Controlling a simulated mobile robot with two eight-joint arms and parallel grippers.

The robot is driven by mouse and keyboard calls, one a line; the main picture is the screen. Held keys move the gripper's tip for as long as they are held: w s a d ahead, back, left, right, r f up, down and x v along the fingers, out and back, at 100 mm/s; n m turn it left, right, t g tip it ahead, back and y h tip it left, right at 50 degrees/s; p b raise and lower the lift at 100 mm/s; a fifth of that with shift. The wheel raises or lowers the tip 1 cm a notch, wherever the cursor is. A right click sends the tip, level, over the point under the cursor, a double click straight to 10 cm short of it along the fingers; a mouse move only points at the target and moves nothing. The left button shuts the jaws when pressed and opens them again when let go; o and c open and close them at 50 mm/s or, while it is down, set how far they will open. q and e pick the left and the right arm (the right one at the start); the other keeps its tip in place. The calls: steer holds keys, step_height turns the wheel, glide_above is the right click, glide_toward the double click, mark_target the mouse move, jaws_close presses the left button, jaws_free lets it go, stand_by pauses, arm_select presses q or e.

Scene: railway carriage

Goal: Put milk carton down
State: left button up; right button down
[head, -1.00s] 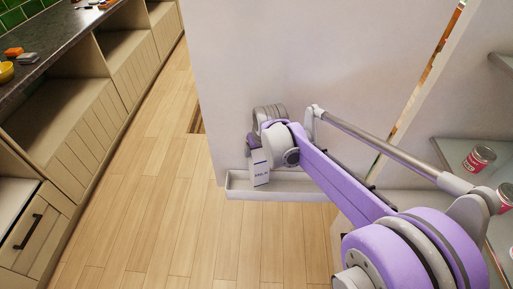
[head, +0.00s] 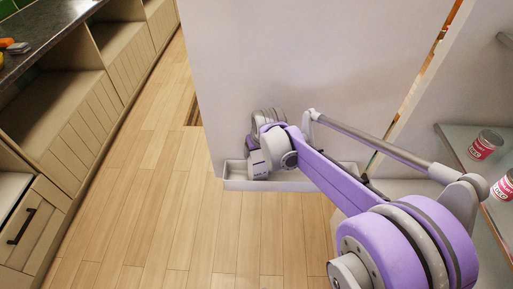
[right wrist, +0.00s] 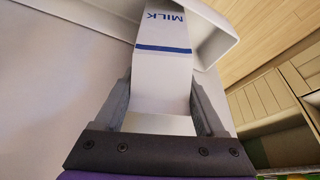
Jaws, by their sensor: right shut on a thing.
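The white milk carton, with blue "MILK" print and a blue stripe, shows in the right wrist view (right wrist: 165,65). It lies between the two fingers of my right gripper (right wrist: 163,88), which is shut on it. In the head view the gripper (head: 262,160) is at the end of my purple arm, low against a white upright panel. Little of the carton can be told there. The far end of the carton reaches the narrow white door shelf (head: 290,186); whether it touches is unclear. The shelf also shows in the right wrist view (right wrist: 215,35). My left gripper is not in view.
The white panel (head: 290,60), like a fridge door, stands upright behind my gripper. Red-labelled cans (head: 485,145) stand on a shelf (head: 450,143) at right. Wooden cabinets (head: 75,130) with a dark counter (head: 45,45) line the left. The floor (head: 150,200) between is clear.

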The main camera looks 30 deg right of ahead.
steer(key=shift+f, duration=0.45)
stand_by(0.4)
jaws_free()
steer(key=p+v, duration=0.1)
steer(key=v, duration=0.9)
steer(key=shift+s+r+p, duration=0.2)
steer(key=shift+r+p, duration=0.1)
steer(key=shift+r, duration=0.05)
jaws_close()
stand_by(1.3)
steer(key=shift+a, duration=0.1)
